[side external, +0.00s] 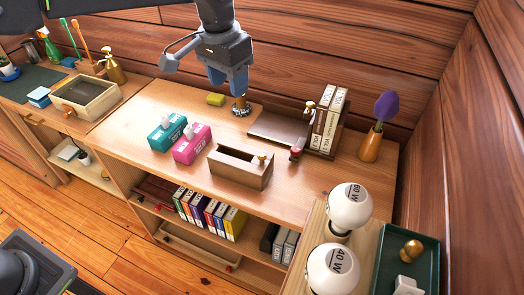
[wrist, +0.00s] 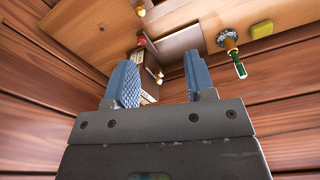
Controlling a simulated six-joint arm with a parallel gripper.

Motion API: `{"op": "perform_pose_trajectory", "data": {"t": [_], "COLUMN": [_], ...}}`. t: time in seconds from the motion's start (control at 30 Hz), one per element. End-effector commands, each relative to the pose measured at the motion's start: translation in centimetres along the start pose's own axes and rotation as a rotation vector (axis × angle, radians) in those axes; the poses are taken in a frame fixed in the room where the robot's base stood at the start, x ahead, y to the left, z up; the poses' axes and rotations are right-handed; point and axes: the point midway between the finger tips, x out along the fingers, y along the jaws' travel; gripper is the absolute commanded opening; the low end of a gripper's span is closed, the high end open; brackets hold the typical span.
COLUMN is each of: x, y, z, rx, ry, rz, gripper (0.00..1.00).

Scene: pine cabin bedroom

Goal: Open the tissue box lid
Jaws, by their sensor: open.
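A wooden box (side external: 228,173) with a long dark opening in its top and a brass knob (side external: 262,157) at its right end stands near the front of the desk. A teal box (side external: 165,137) and a pink box (side external: 191,149), each with a white tuft on top, stand to its left; I cannot tell for certain which one is the tissue box. My gripper (side external: 238,88) is open and empty above the back of the desk, behind these boxes and apart from them. Its two blue fingers (wrist: 160,78) show spread in the wrist view.
Below my gripper stands a small metal-based object (side external: 240,109), with a yellow block (side external: 216,99) beside it. An open drawer box (side external: 86,97) is at left. Bare desk lies between.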

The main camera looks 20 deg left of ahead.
Motion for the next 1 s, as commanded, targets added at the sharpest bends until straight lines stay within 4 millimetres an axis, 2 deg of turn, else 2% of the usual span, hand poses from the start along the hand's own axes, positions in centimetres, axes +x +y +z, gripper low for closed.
{"op": "perform_pose_trajectory", "data": {"t": [0.03,0.1,0.2,0.3,0.57,1.0], "x": [1.8,3.6,5.5,6.6,9.0,17.6], "y": [1.2,2.5,3.9,4.7,4.9,4.8], "z": [-1.1,-2.2,-3.0,-3.5,-3.4,-2.6], "rx": [0.018,0.035,0.053,0.063,0.066,0.065], "ry": [-0.024,-0.047,-0.072,-0.086,-0.093,-0.092], "rz": [0.000,-0.001,-0.002,-0.003,-0.004,-0.004], "gripper": [0.50,0.50,0.50,0.50,0.50,0.50]}}
